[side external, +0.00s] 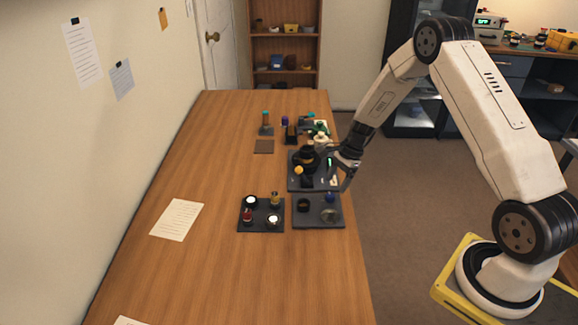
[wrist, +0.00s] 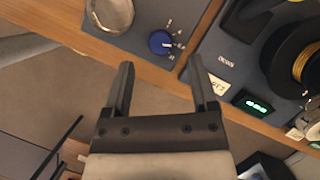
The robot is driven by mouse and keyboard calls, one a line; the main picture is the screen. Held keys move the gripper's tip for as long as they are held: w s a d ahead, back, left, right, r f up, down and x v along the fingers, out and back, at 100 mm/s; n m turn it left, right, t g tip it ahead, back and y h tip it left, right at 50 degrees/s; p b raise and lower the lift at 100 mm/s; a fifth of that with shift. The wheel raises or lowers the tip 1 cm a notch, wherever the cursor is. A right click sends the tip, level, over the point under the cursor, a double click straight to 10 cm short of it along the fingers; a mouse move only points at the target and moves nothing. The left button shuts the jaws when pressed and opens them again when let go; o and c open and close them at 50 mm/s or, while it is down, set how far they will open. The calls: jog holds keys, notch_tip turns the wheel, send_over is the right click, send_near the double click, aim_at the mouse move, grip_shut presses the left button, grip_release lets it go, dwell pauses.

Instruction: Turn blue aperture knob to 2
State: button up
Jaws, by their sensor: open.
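The blue aperture knob (wrist: 160,42) sits on a dark grey board (wrist: 150,12) in the wrist view, with small white marks to its right. The marks are too small to read, and I cannot tell which one the knob points at. In the side external view the knob (side external: 330,197) is a small blue spot on the front right board (side external: 312,223). My gripper (wrist: 161,63) is open and empty, with its fingertips apart and just below the knob in the wrist picture. In the side external view my gripper (side external: 346,182) is at the table's right edge, beside the boards.
A round glass or metal dish (wrist: 110,12) is left of the knob. Another grey board (wrist: 232,50) holds a black ring part (wrist: 277,60) and a green-lit display (wrist: 256,105). A tray (side external: 262,226) with several small parts stands to the left. The table's left side is mostly clear.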

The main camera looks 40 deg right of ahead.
aim_at(331, 195)
jog(key=shift+x, duration=2.3)
grip_shut()
